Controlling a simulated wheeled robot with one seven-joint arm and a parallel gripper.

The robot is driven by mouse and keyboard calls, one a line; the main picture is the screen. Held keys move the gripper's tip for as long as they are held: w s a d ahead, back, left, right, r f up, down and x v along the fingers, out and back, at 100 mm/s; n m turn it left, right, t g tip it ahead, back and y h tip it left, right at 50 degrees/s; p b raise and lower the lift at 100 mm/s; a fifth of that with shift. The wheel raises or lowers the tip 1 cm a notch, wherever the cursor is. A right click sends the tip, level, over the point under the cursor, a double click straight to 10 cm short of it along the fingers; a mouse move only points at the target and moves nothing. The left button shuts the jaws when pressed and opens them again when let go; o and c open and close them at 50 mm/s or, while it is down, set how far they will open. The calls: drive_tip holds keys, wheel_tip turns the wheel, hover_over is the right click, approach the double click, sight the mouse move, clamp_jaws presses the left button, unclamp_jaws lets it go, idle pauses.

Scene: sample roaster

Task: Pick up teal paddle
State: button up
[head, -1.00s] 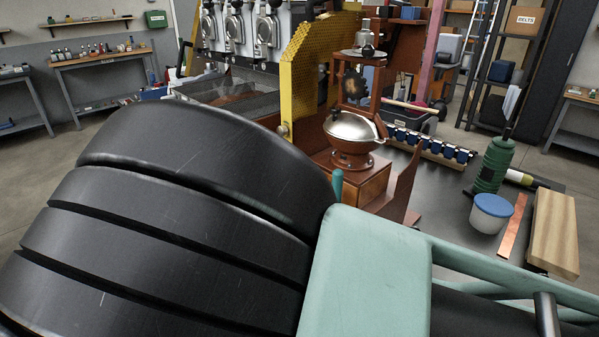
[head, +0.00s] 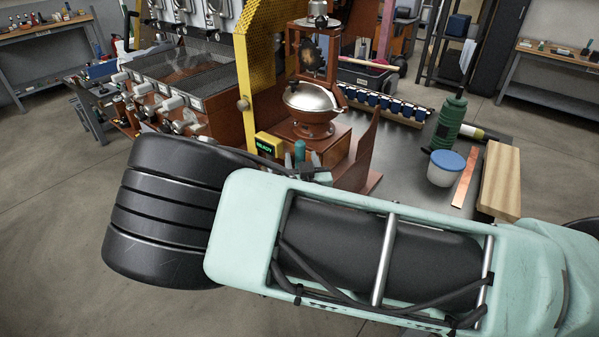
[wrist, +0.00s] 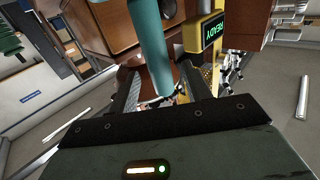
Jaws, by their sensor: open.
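The teal paddle shows as an upright teal stub (head: 300,150) in front of the wooden base of the small roaster in the head view. In the wrist view it is a thick teal bar (wrist: 150,45) coming down from the top edge, its lower end between my fingers. My gripper (wrist: 158,72) is open around it, with a dark finger on each side and no clear grip contact. In the head view my arm hides most of my gripper, and the rest of the paddle cannot be made out.
A yellow box reading READY (head: 268,144) is close beside the paddle, and also shows in the wrist view (wrist: 213,31). The roaster's metal bowl (head: 311,99) stands behind. A blue-lidded tub (head: 445,170) and wooden block (head: 501,180) are right. Floor at lower left is free.

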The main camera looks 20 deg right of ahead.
sight(301, 157)
drive_tip(key=shift+w+d+p, duration=0.15)
drive_tip(key=shift+w, duration=0.6)
drive_tip(key=shift+w+d+p, duration=0.1)
drive_tip(key=shift+w+p, duration=0.05)
drive_tip(key=shift+w, duration=0.6)
drive_tip(key=c, duration=1)
drive_tip(key=shift+r, duration=0.1)
drive_tip(key=shift+c, duration=0.2)
